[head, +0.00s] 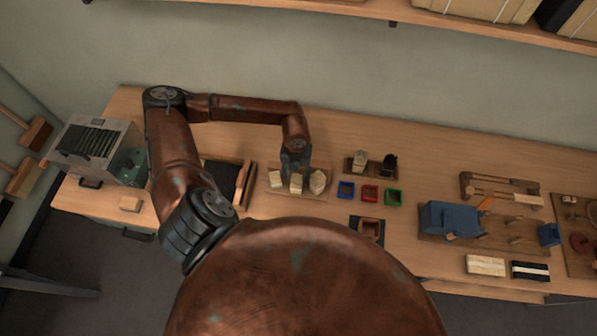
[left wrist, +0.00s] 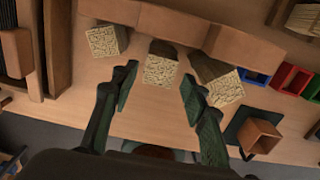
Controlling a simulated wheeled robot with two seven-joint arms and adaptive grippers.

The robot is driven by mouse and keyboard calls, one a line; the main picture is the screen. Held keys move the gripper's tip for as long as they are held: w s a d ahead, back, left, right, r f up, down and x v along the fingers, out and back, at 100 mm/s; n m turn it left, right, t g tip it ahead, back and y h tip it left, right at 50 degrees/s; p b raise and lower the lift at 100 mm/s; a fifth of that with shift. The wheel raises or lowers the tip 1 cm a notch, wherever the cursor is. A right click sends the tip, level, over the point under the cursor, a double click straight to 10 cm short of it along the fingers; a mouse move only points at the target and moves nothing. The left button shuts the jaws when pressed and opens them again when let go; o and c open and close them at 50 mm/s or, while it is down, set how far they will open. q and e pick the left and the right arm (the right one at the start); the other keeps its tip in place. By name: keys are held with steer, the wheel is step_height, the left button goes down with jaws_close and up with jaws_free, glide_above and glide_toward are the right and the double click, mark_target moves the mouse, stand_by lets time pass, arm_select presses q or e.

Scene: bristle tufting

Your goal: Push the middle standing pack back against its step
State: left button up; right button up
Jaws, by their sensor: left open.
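My right gripper is out of view.
The left pack (left wrist: 105,41) and right pack (left wrist: 225,88) stand close outside my fingers. Blue (head: 346,190), red (head: 370,194) and green (head: 393,196) trays lie to the right. A wooden brush-like piece (head: 244,184) lies to the left.

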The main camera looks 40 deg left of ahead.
arm_select(q)
steer(key=shift+f+p, duration=0.45)
steer(key=shift+f, duration=3.5)
steer(key=shift+c, duration=0.5)
steer(key=c, duration=0.8)
steer(key=shift+c, duration=0.2)
steer(key=shift+w+a, duration=0.1)
steer(key=shift+w+a, duration=0.25)
steer(key=shift+w, duration=0.15)
steer(key=shift+w+a+b, duration=0.15)
steer(key=shift+w+b, duration=0.15)
steer(key=shift+w, duration=0.15)
steer(key=shift+w+r, duration=0.1)
